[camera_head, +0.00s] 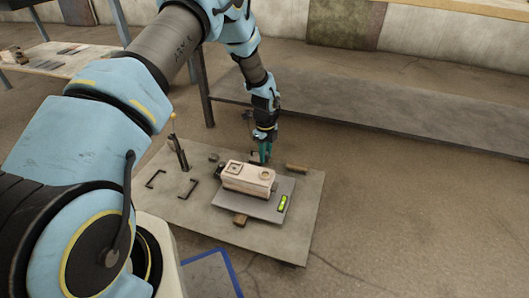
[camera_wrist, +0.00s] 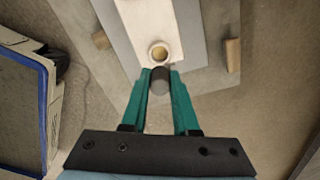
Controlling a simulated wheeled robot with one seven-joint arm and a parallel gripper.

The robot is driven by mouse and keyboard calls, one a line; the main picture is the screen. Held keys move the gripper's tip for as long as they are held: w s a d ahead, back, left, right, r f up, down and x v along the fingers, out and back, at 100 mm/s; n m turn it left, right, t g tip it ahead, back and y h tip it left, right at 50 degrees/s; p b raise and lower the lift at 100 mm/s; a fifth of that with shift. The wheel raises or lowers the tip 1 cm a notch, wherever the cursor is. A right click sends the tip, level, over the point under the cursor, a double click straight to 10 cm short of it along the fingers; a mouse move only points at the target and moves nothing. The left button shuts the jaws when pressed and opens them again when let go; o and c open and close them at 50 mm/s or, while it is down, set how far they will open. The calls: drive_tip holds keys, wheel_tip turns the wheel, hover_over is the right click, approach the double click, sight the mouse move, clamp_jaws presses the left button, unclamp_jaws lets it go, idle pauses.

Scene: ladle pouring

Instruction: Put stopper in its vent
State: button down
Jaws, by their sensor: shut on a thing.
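The cream block-shaped mould (camera_head: 247,180) lies on a grey plate (camera_head: 247,206). On its top are a squarish opening (camera_head: 234,168) at the left and a round, raised-rim opening (camera_head: 265,174) at the right. The round opening also shows in the wrist view (camera_wrist: 159,53), with a tan inside. My gripper (camera_head: 265,157) points down just behind the mould in the head view. In the wrist view its teal fingers (camera_wrist: 160,84) are shut on a dark grey cylindrical stopper (camera_wrist: 160,79). The stopper appears just below the round rim there; its height above the mould cannot be told.
A larger board (camera_head: 200,222) lies under the plate. A green level (camera_head: 282,203) sits on the plate. Wooden pieces (camera_head: 297,169) (camera_head: 240,220) lie near its edges. A thin upright tool (camera_head: 180,150) and black brackets (camera_head: 155,179) stand left. A blue-edged panel (camera_wrist: 25,110) is at the wrist view's left.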

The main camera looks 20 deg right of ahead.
drive_tip(key=b, duration=0.5)
hover_over(265, 176)
drive_tip(key=shift+f, duration=3.45)
drive_tip(key=shift+f+b, duration=0.55)
drive_tip(key=shift+f, duration=0.5)
drive_tip(key=c, duration=0.8)
unclamp_jaws()
drive_tip(key=shift+o, duration=0.7)
drive_tip(key=shift+r, duration=0.15)
drive_tip(key=shift+o, duration=0.3)
wheel_tip(265, 176, up, 12)
drive_tip(key=p, duration=0.3)
drive_tip(key=shift+f, duration=0.25)
